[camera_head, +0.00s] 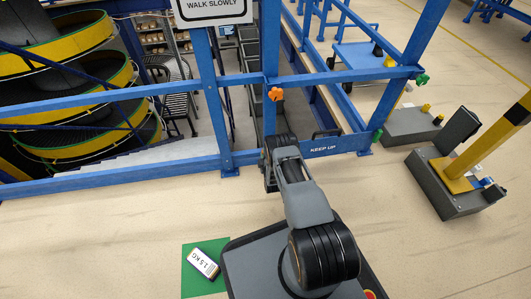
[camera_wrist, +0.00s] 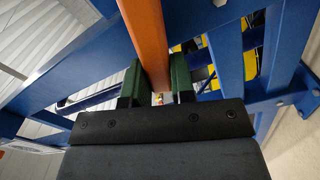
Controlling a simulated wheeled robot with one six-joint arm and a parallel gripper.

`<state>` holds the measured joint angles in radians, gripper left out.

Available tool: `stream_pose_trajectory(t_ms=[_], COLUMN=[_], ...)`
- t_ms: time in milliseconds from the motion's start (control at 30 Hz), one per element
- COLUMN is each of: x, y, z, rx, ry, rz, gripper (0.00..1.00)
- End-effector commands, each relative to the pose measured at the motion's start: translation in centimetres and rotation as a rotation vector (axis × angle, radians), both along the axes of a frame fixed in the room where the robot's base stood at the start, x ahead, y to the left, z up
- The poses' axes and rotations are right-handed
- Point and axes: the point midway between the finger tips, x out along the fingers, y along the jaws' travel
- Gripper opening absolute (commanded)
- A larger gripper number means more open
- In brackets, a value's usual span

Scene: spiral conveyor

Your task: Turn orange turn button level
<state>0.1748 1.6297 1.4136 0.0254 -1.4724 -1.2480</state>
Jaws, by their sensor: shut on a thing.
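In the wrist view, a long orange bar (camera_wrist: 150,38), which I take to be the orange turn button, runs down from the top edge, leaning slightly. My gripper (camera_wrist: 157,88) has its two green-faced fingers shut on the bar's lower end, one on each side. In the head view, a small orange knob (camera_head: 275,93) shows on the blue post above my arm's far end. I cannot tell whether it is the same piece. My fingertips are hidden behind my arm in the head view.
Blue rails (camera_head: 120,97) and posts surround my gripper. A "KEEP UP" plate (camera_head: 322,147) is at right of my arm. A green mat (camera_head: 202,285) with a labelled 1.5 KG block (camera_head: 203,264) lies at lower left. Open floor lies at right, before a grey-and-yellow stand (camera_head: 447,185).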

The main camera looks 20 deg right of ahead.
Motion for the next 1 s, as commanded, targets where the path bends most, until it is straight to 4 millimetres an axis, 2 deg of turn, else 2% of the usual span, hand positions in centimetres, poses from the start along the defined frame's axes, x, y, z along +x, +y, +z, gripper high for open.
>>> stream_pose_trajectory(t_ms=[433, 1000], x=[0.03, 0.00], y=[0.25, 0.23], z=[-0.80, -1.00], rx=[-0.264, -0.336], ry=[0.055, 0.069], rz=[0.003, 0.003], gripper=[0.00, 0.00])
